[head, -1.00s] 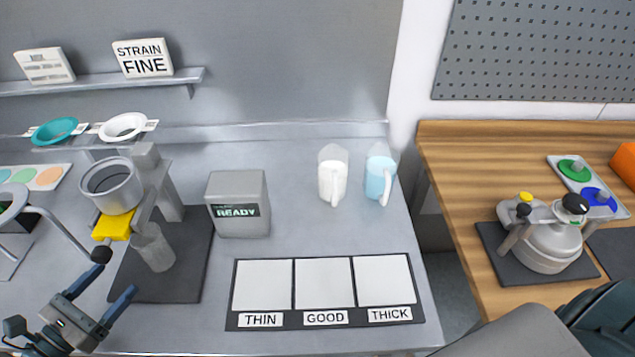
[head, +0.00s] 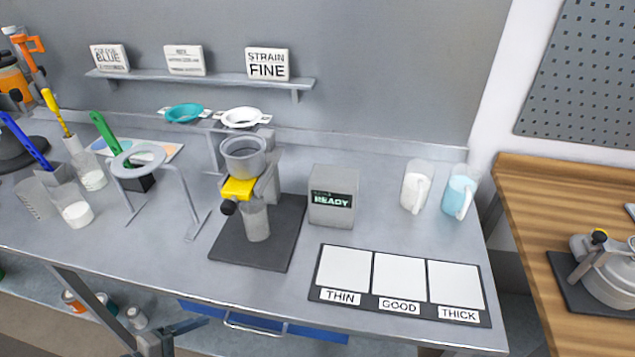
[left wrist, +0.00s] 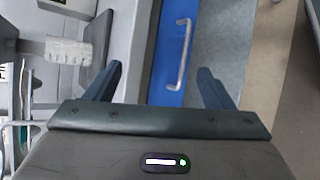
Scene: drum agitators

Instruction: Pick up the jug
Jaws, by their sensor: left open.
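Two clear jugs with handles stand upright at the back right of the grey table: one with white contents (head: 415,190) and one with light blue contents (head: 459,195). The pictures do not show which one is meant. My left gripper (head: 170,340) is at the bottom edge of the head view, in front of the table edge, partly cut off and far from both jugs. In the left wrist view its two dark blue fingers are wide apart, with nothing between them (left wrist: 160,85). My right gripper is out of view.
A strainer stand with a yellow block (head: 238,188) and a grey READY box (head: 333,196) stand left of the jugs. A THIN/GOOD/THICK mat (head: 398,307) lies in front. A blue drawer (head: 272,327) is under the table. Several containers crowd the left side.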

